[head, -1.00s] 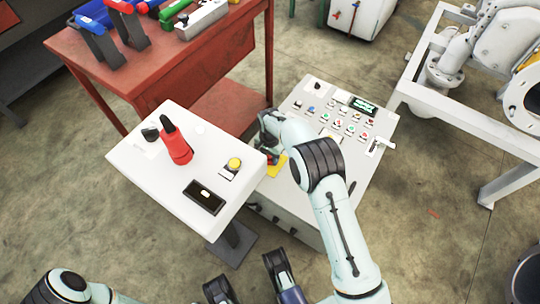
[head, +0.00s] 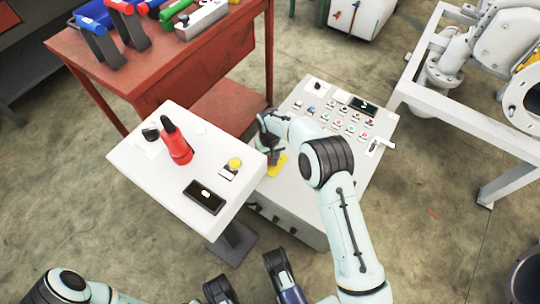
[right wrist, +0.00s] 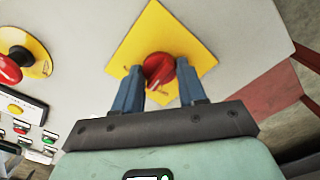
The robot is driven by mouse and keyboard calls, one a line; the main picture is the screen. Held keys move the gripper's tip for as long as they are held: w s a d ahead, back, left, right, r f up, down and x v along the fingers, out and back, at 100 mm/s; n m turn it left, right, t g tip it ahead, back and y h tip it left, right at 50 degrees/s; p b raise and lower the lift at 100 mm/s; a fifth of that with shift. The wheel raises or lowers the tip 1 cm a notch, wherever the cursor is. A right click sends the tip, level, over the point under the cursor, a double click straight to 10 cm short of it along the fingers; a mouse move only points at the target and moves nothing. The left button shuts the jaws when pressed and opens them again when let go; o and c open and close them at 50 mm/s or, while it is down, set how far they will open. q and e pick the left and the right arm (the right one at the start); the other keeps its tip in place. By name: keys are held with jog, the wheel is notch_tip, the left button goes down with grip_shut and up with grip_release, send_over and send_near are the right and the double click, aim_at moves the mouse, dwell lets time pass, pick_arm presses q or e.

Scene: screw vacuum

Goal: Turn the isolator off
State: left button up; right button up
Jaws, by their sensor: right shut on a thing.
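The isolator is a red knob (right wrist: 159,70) on a yellow square plate (right wrist: 180,40) in the right wrist view. In the head view its yellow plate (head: 277,166) shows at the left side of the grey control panel (head: 313,172), and my arm hides the knob. My right gripper (right wrist: 160,88) is shut on the red knob, one finger on each side; its tip area also shows in the head view (head: 273,155). The panel's display (head: 363,105) is dark. My left gripper (head: 248,280) is at the bottom of the head view, its fingers wide apart and empty.
A red button on a round yellow plate (right wrist: 35,56) is beside the isolator. A white pedestal panel (head: 140,168) with a red-handled lever (head: 177,148) stands left of the control panel. A red table (head: 180,70) is behind; a white metal frame (head: 450,110) stands right.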

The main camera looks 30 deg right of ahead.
jog(key=n, duration=0.4)
pick_arm(q)
jog(key=shift+s+f, duration=0.2)
jog(key=shift+s, duration=0.2)
pick_arm(e)
jog(key=shift+n, duration=1.8)
jog(key=o, duration=1.1)
jog(key=shift+c, duration=0.2)
pick_arm(q)
jog(key=w+r+t+p, duration=0.2)
jog(key=w+r+p, duration=0.1)
jog(key=w+r, duration=0.2)
jog(key=shift+w+d, duration=0.4)
jog(key=shift+w, duration=0.45)
pick_arm(e)
notch_tip(320, 180, up, 13)
jog(key=shift+r, duration=0.2)
pick_arm(q)
jog(key=shift+s+f, duration=0.1)
